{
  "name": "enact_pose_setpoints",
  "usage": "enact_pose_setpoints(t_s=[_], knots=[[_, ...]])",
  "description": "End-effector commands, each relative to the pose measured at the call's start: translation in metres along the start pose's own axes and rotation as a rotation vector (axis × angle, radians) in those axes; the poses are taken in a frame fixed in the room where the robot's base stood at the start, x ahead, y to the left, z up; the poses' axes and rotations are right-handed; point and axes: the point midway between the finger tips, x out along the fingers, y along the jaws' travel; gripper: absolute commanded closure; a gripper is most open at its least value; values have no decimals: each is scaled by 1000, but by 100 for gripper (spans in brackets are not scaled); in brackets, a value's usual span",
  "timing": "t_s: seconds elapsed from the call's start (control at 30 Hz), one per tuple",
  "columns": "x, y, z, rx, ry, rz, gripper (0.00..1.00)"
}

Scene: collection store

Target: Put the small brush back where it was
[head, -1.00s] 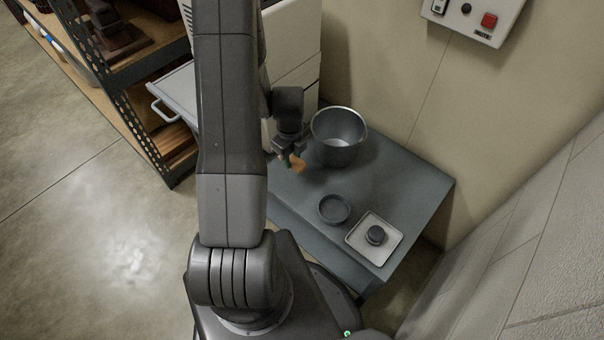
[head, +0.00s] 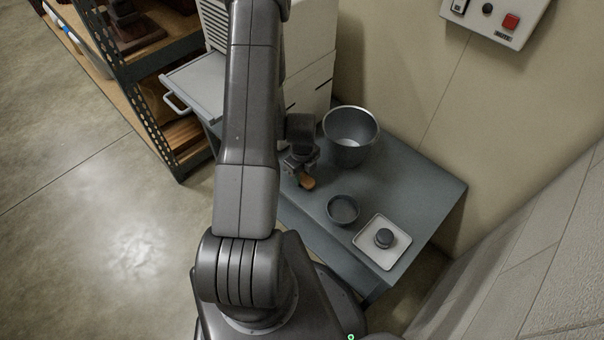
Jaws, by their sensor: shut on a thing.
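My gripper (head: 301,170) is over the left part of the grey table (head: 427,188), just left of the metal bucket. It is shut on the small brush (head: 307,183), whose orange-brown end sticks out below the jaws. The rest of the brush is hidden by the gripper and arm. I cannot tell whether the brush touches the tabletop.
A metal bucket (head: 351,153), a small dark round dish (head: 342,217) and a white tray (head: 371,257) holding a dark round object (head: 384,238) stand on the table. An open drawer (head: 190,85) juts from the cabinet at left. A wall backs the table.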

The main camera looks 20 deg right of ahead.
Motion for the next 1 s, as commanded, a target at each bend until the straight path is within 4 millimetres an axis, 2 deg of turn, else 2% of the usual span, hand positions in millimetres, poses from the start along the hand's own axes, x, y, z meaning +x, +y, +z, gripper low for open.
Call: enact_pose_setpoints(t_s=[0.2, 0.23, 0.3, 0.33, 0.73, 0.87, 1.0], knots=[[5, 0, 0, 0, 0, 0, 89], [3, 0, 0, 0, 0, 0, 62], [3, 0, 0, 0, 0, 1, 48], [3, 0, 0, 0, 0, 1, 46], [-4, 0, 0, 0, 0, 0, 46], [-22, 0, 0, 0, -1, -1, 46], [-50, -1, 0, 0, -3, -3, 46]])
